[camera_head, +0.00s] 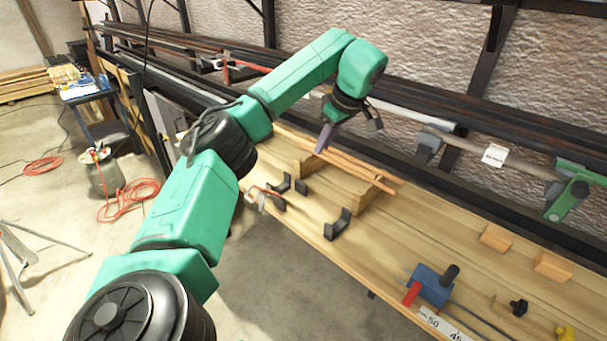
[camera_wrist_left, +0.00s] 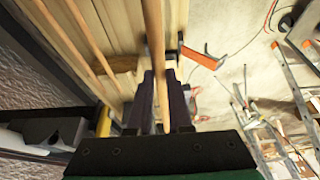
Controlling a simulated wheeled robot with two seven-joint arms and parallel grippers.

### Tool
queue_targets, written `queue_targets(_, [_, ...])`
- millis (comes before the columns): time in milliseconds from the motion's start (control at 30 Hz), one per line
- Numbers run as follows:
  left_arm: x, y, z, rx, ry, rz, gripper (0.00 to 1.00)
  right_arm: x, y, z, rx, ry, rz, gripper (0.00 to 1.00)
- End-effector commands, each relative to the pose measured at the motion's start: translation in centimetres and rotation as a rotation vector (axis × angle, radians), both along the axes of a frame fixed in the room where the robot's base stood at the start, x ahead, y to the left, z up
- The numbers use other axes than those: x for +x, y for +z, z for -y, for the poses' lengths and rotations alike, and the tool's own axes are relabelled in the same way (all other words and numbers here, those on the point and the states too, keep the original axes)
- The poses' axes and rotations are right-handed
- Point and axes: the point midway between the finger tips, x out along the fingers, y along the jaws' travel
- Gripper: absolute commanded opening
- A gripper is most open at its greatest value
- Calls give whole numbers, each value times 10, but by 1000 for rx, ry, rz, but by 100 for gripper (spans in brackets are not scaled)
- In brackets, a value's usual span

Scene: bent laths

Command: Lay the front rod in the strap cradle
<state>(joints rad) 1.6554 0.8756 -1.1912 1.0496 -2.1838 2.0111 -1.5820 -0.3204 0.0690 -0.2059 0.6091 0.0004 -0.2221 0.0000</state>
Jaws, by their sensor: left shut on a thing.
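My left gripper (camera_head: 325,140) is over the far side of the bench, its purple fingers pointing down. In the left wrist view the fingers (camera_wrist_left: 162,100) are shut on a thin wooden rod (camera_wrist_left: 153,40), which runs lengthwise between them. Other thin rods (camera_wrist_left: 92,40) lie to its left; in the head view rods (camera_head: 372,172) rest across wooden blocks (camera_head: 352,194). Dark U-shaped cradle pieces (camera_head: 338,225) stand on the bench's near side, open upward, with no rod seen in them. I cannot tell how far the held rod is lifted. My right gripper is not in view.
A clamp with a red handle (camera_head: 268,190) sits at the bench's near edge. A blue block (camera_head: 430,285) and small wooden blocks (camera_head: 496,238) lie to the right. Dark rails (camera_head: 440,120) run along the wall behind. Open floor lies in front.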

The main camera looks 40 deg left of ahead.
Motion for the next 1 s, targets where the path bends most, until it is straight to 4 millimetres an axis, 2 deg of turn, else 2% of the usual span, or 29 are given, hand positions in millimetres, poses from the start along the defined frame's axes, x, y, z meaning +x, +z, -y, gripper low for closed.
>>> queue_targets(33, [-1, -23, 0, 0, -1, -7, 0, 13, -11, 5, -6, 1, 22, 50])
queue_targets(167, [-1, -59, -1, 2, 0, -10, 0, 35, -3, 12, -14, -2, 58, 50])
queue_targets(267, [-1, -91, 0, 1, 0, -9, 0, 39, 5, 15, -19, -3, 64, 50])
queue_targets(400, [-1, -130, 0, 0, -1, -6, 0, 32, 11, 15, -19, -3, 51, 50])
queue_targets(567, [0, -156, 0, 1, 0, -5, 0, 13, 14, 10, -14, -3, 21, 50])
queue_targets(733, [1, -186, 1, 0, -1, -3, 0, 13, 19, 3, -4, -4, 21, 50])
queue_targets(1000, [1, -190, 0, 1, -1, -1, 0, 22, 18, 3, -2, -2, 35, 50])
